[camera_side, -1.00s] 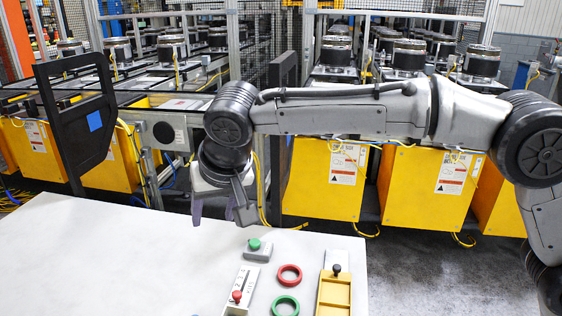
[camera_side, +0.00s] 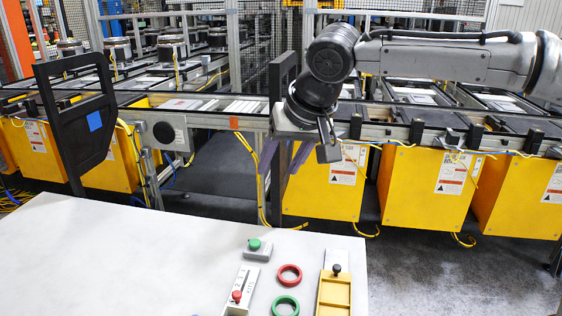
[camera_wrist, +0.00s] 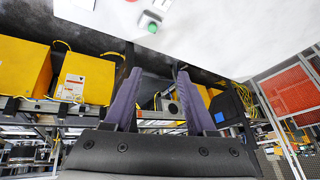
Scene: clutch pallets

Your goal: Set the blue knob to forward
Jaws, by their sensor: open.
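No blue knob can be made out in either view. In the side view, the white table (camera_side: 110,260) carries a green knob on a grey base (camera_side: 256,247). A red knob (camera_side: 237,296) sits on a white slotted plate (camera_side: 246,279). A black knob (camera_side: 336,268) stands at the far end of a yellow tray (camera_side: 334,291). My gripper (camera_side: 278,170) is open and empty, its purple fingers pointing down beyond the table's far edge. In the wrist view, my gripper (camera_wrist: 159,73) has nothing between its fingers, and the green knob (camera_wrist: 152,28) shows ahead.
A red ring (camera_side: 289,274) and a green ring (camera_side: 285,306) lie between the plate and tray. A black upright panel with a blue square (camera_side: 95,121) stands at the left. Yellow cabinets (camera_side: 325,183) and conveyors line the back. The table's left half is clear.

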